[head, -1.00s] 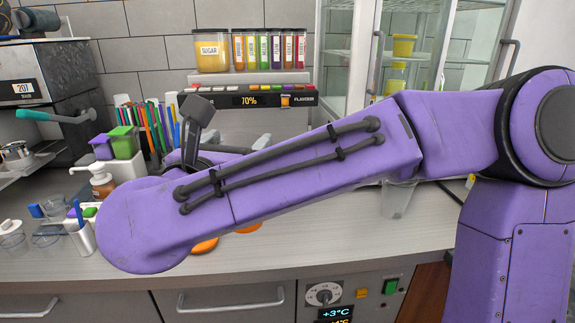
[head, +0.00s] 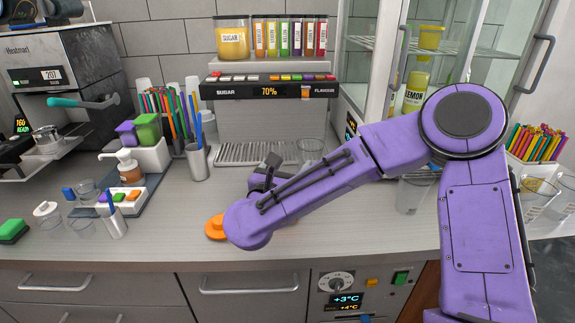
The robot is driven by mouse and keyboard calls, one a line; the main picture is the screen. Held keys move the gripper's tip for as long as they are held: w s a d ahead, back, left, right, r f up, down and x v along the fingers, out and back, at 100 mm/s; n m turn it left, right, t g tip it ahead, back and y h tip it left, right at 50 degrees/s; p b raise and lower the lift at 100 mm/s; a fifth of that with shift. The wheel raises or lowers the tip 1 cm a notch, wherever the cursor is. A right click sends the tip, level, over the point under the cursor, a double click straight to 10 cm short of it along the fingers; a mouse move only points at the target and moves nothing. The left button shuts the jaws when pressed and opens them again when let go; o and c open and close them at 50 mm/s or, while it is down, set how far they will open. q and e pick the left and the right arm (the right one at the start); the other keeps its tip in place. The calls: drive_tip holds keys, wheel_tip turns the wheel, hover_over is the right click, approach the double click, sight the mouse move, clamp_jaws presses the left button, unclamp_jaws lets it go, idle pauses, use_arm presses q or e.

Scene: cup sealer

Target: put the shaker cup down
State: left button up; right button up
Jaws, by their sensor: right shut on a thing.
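My right gripper (head: 267,172) is dark grey and shows beyond the wrist of my purple right arm, over the counter in front of the flavour dispenser. It is shut on the shaker cup, but the arm hides most of the fingertips and the grip. A clear cup (head: 311,150) shows just right of the gripper, by the dispenser's drip tray; I take it for the shaker cup. Its base is hidden behind the arm, so I cannot tell whether it touches the counter. My left gripper is not in view.
The dispenser's drip tray (head: 245,153) lies behind the gripper. An orange round piece (head: 215,228) lies left of my wrist. A clear container (head: 411,193) stands under my forearm at right. A metal straw holder (head: 197,163) stands at left. The front middle counter (head: 180,230) is clear.

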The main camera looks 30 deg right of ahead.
drive_tip(key=shift+w+f, duration=0.15)
drive_tip(key=shift+f, duration=0.2)
drive_tip(key=shift+a, duration=0.1)
drive_tip(key=shift+f+b, duration=0.1)
drive_tip(key=shift+b, duration=0.2)
drive_tip(key=o, duration=1.8)
drive_tip(key=shift+r+p, duration=0.3)
drive_tip(key=shift+p, duration=0.05)
drive_tip(key=b+v, duration=0.4)
drive_tip(key=v, duration=0.8)
drive_tip(key=shift+f, duration=0.15)
